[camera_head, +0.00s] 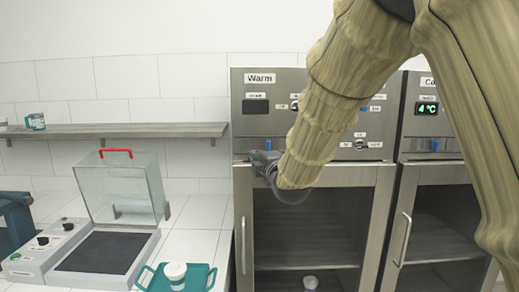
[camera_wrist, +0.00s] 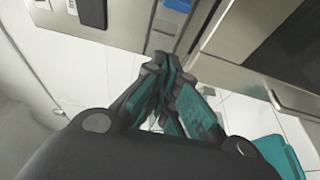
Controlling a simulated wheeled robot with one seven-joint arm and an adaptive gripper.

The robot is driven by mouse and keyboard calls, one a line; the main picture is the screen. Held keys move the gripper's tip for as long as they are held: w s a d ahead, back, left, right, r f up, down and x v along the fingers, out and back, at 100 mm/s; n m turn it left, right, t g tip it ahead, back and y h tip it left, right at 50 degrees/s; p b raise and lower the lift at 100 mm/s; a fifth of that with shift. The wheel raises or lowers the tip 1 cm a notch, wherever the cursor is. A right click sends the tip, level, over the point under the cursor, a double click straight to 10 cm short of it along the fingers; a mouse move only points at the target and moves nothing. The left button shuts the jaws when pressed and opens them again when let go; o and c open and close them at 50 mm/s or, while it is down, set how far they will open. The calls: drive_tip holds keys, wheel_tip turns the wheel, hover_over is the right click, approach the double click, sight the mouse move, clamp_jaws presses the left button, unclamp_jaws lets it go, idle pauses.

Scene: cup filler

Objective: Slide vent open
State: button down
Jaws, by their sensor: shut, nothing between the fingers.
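The Warm cabinet (camera_head: 300,78) is a steel unit with a control panel above a glass-front door. A small blue tab (camera_head: 268,144) shows on its panel just above my gripper (camera_head: 262,162), which is at the panel's lower left, partly hidden by my arm. I cannot tell whether they touch. In the wrist view my gripper (camera_wrist: 165,68) is shut and empty, its dark and teal fingers together.
A second cabinet with a green 4 °C display (camera_head: 427,108) stands right. A clear-lidded machine (camera_head: 105,250) and teal tray (camera_head: 207,278) with a white cup (camera_head: 175,271) are on the left counter. A shelf (camera_head: 120,130) runs above. Another cup (camera_head: 310,282) is inside the Warm cabinet.

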sight(268, 147)
drive_tip(key=shift+w, duration=0.15)
drive_tip(key=p+x, duration=0.4)
drive_tip(key=x, duration=0.5)
drive_tip(key=shift+w+a+p, duration=0.1)
drive_tip(key=shift+w+p, duration=0.2)
drive_tip(key=shift+w+d+p, duration=0.15)
drive_tip(key=shift+d+p, duration=0.15)
drive_tip(key=d+p, duration=0.1)
drive_tip(key=d, duration=0.1)
drive_tip(key=shift+d, duration=0.25)
drive_tip(key=shift+d+f+p, duration=0.1)
drive_tip(key=shift+d+p, duration=0.2)
drive_tip(key=shift+d, duration=0.2)
drive_tip(key=shift+d+f+b, duration=0.1)
drive_tip(key=shift+d+b, duration=0.9)
drive_tip(key=shift+d, duration=0.35)
